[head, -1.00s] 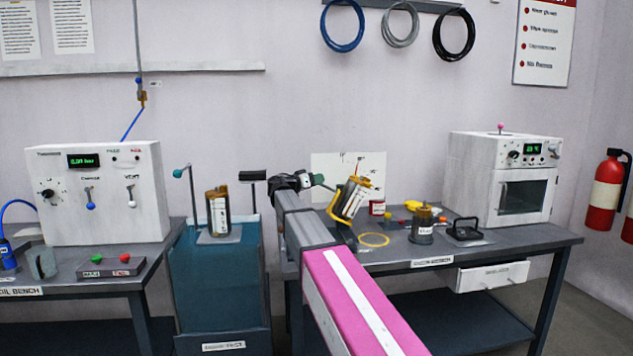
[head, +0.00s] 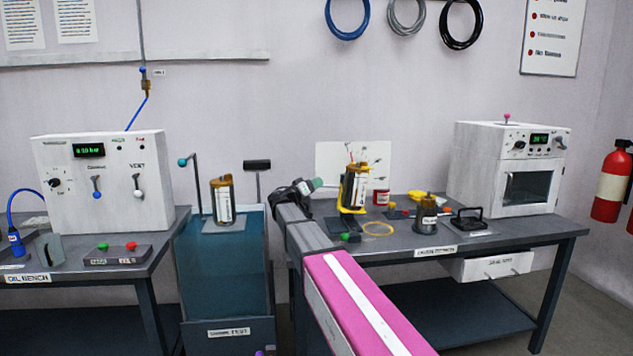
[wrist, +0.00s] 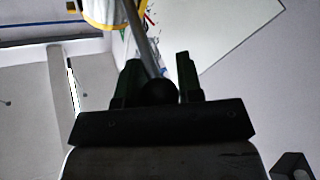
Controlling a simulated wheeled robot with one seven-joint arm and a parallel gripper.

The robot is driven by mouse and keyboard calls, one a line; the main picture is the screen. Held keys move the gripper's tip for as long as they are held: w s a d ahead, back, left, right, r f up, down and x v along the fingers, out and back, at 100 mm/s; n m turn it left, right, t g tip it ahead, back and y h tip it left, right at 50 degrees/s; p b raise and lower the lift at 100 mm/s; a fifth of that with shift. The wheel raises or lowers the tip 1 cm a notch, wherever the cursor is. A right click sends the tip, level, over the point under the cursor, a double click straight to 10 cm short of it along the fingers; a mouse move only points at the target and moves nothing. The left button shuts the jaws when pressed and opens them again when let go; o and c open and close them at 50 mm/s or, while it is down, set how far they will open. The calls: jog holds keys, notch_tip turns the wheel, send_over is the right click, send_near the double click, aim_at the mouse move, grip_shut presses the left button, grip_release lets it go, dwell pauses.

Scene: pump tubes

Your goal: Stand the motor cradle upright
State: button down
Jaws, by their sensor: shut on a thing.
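The motor cradle (head: 344,208) is a yellow frame holding a dark cylinder motor with a white label. It stands about upright at the left end of the right bench, in front of a white board. My gripper (head: 317,184) is just left of it in the head view. In the wrist view my gripper (wrist: 160,82) is shut on a dark round knob at the end of a grey rod. The rod runs up toward the yellow cradle (wrist: 100,13), cut by the top edge. The joint between rod and cradle is not clear.
A teal tank (head: 224,270) with another motor (head: 223,200) is to the left.

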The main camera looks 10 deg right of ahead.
jog(key=shift+a+f, duration=0.15)
jog(key=shift+f, duration=0.7)
jog(key=c, duration=0.8)
grip_release()
jog(key=shift+f, duration=0.1)
jog(key=shift+r, duration=0.65)
notch_tip(320, 180, up, 3)
jog(key=shift+f, duration=0.15)
jog(key=s+a+r, duration=0.2)
jog(key=a, duration=0.1)
jog(key=s+a+r, duration=0.2)
jog(key=a, duration=0.1)
jog(key=s+a+r, duration=0.2)
jog(key=a+r, duration=0.1)
jog(key=a, duration=0.1)
jog(key=shift+s+r, duration=0.1)
